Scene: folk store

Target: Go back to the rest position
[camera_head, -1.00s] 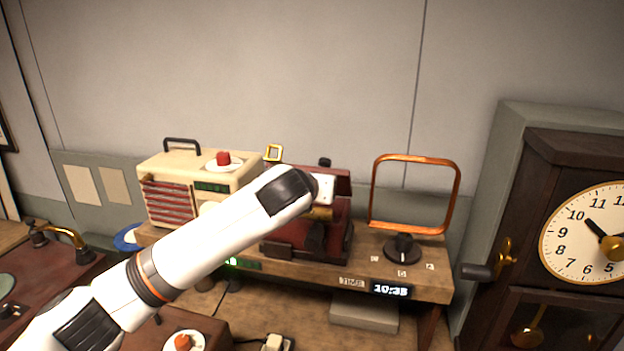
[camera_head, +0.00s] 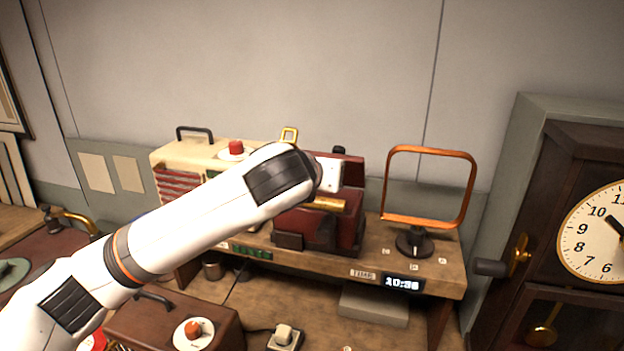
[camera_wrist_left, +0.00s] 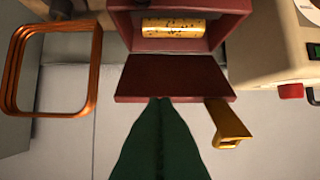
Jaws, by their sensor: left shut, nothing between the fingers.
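My left arm reaches in from the left in the head view and ends at a white wrist part in front of the dark red box (camera_head: 347,212). My left gripper (camera_wrist_left: 161,101) shows in the left wrist view as two dark green fingers pressed together, with nothing between them. Its tips overlap the edge of the box's red flap (camera_wrist_left: 176,78) in that view; I cannot tell whether they touch. The box stands open with a gold studded cylinder (camera_wrist_left: 173,27) inside. A gold handle (camera_wrist_left: 228,125) is beside the flap. My right gripper is not in view.
The wooden shelf (camera_head: 338,267) also holds a copper loop (camera_head: 389,190) and a cream radio (camera_head: 172,158). A tall clock (camera_head: 548,165) stands at the right. A brown box with an orange knob (camera_head: 193,329) sits below my arm. The wall above is clear.

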